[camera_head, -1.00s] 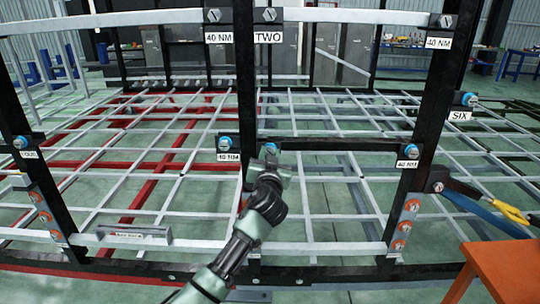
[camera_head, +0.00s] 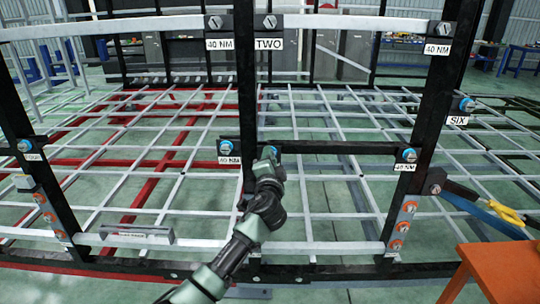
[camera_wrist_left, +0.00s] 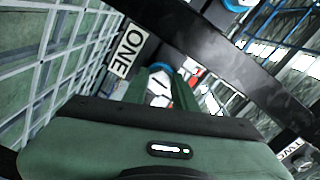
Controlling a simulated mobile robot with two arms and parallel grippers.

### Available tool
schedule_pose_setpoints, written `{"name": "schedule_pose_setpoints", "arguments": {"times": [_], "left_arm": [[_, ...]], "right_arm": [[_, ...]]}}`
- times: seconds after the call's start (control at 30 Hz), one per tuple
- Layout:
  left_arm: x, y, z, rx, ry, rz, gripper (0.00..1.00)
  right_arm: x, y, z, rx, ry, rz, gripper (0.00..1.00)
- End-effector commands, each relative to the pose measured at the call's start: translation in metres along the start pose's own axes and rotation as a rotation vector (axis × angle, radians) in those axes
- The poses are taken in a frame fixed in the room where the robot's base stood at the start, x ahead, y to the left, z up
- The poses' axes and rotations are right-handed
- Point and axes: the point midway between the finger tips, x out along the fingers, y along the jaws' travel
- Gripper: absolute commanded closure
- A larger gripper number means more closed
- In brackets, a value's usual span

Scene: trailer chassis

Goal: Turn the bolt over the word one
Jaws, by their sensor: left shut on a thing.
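My left gripper (camera_head: 268,157) reaches up from below to the dark crossbar right of the middle black post. It is shut on the bolt over the word one. In the left wrist view this bolt (camera_wrist_left: 159,83) has a grey head and a blue ring and sits between the green fingers of the gripper (camera_wrist_left: 161,97). The white ONE label (camera_wrist_left: 127,51) shows beside it there. In the head view the gripper hides the ONE label and most of the bolt. My right gripper is not in view.
Blue-ringed bolts stand nearby on the left (camera_head: 225,147) and right (camera_head: 409,155). The TWO label (camera_head: 269,44) is above, under a grey bolt. A black post (camera_head: 246,100) rises close beside the gripper. An orange stool (camera_head: 490,270) and yellow-handled tool (camera_head: 508,214) are at right.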

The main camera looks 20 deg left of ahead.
Motion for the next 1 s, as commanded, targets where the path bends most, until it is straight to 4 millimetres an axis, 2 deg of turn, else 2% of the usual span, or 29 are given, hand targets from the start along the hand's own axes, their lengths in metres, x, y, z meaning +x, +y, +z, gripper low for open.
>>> {"name": "schedule_pose_setpoints", "arguments": {"times": [0.03, 1.0], "left_arm": [[-0.002, 0.006, 0.001, 0.05, -0.004, 0.013, 1.0], [-0.002, 0.005, 0.0, 0.971, 0.004, 0.014, 1.0]], "right_arm": [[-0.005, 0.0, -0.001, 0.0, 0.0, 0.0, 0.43], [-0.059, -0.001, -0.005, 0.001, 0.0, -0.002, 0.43]]}}
